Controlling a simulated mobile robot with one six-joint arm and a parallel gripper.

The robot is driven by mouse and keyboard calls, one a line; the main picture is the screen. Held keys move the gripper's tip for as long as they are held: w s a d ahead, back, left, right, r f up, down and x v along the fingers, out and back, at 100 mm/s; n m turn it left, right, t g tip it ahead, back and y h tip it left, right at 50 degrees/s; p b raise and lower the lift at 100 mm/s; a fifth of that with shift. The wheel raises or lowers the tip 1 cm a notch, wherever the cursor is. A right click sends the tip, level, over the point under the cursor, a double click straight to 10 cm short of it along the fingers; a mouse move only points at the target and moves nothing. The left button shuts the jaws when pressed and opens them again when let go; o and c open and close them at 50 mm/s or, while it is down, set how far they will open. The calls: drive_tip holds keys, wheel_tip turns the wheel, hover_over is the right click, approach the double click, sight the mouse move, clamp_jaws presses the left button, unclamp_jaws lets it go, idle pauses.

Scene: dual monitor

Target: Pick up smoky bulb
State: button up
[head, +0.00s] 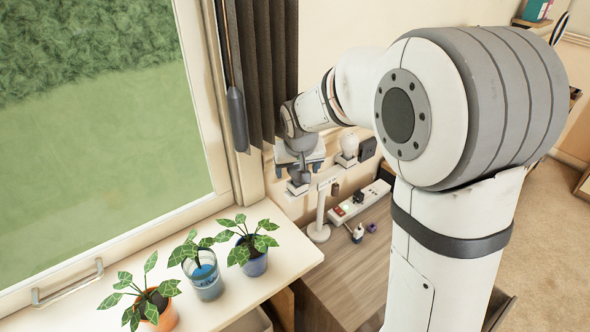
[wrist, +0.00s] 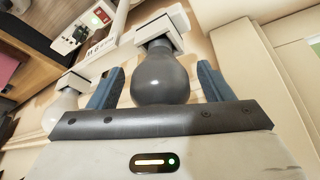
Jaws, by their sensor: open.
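The smoky bulb (wrist: 161,78) is dark grey and round, and sits in a white wall holder (wrist: 157,35). In the wrist view it lies between the two blue fingers of my gripper (wrist: 158,84), with a gap visible on each side. In the head view my gripper (head: 299,167) is by the wall beside the curtain, open around the smoky bulb (head: 300,176), which is partly hidden by it. The fingers do not appear closed on the bulb.
A white bulb (head: 349,145) in its own holder is just right of my gripper; it also shows in the wrist view (wrist: 62,106). A power strip (head: 360,202) and small items lie on the desk below. Several potted plants stand on the windowsill (head: 235,295). A dark curtain (head: 268,70) hangs close by.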

drive_tip(key=shift+w+f, duration=0.15)
drive_tip(key=shift+f, duration=0.25)
drive_tip(key=c, duration=1)
